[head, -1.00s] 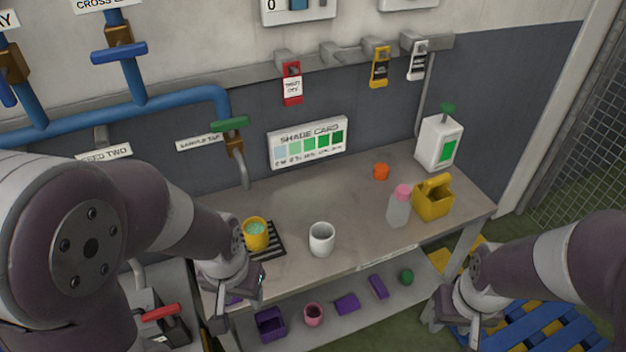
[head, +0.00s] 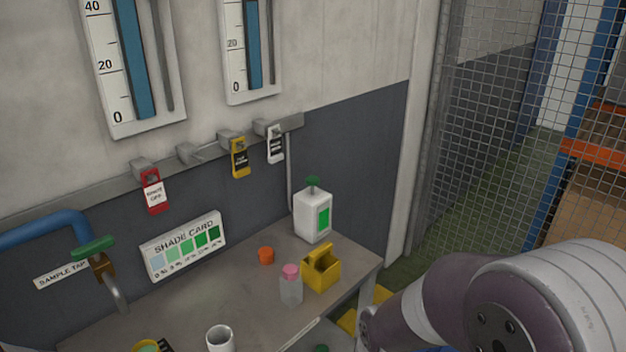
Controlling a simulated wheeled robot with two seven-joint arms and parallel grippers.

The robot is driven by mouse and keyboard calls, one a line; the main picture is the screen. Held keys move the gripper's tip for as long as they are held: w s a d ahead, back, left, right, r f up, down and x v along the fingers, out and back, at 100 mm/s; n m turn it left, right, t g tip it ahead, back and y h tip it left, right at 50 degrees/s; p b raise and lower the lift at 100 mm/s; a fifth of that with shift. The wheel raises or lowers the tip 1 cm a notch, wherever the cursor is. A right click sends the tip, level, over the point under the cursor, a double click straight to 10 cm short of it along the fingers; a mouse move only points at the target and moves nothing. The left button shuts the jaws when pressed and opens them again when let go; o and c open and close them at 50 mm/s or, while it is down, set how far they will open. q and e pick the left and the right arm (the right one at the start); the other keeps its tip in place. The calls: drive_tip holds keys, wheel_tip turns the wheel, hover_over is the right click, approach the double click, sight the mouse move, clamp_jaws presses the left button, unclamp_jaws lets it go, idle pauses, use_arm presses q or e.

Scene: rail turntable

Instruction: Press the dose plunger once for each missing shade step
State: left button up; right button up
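The dose bottle (head: 313,217) is a white container with a green label, upright at the back right of the bench. Its green plunger (head: 313,183) sticks up from the top. The shade card (head: 184,246) on the wall has several swatches from pale blue to dark green. The yellow cup (head: 147,346) is cut off by the bottom edge, so its contents barely show. A white cup (head: 220,339) stands to its right. My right arm comes in at the lower right, but its gripper is out of view. My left gripper is also out of view.
On the bench (head: 255,304) are an orange cap (head: 266,256), a clear bottle with a pink top (head: 291,287) and a yellow caddy (head: 321,268). The green-handled sample tap (head: 94,248) is at left. Tags hang from a rail (head: 207,151). A mesh fence (head: 479,150) stands right.

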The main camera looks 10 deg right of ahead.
clamp_jaws()
idle(1.5)
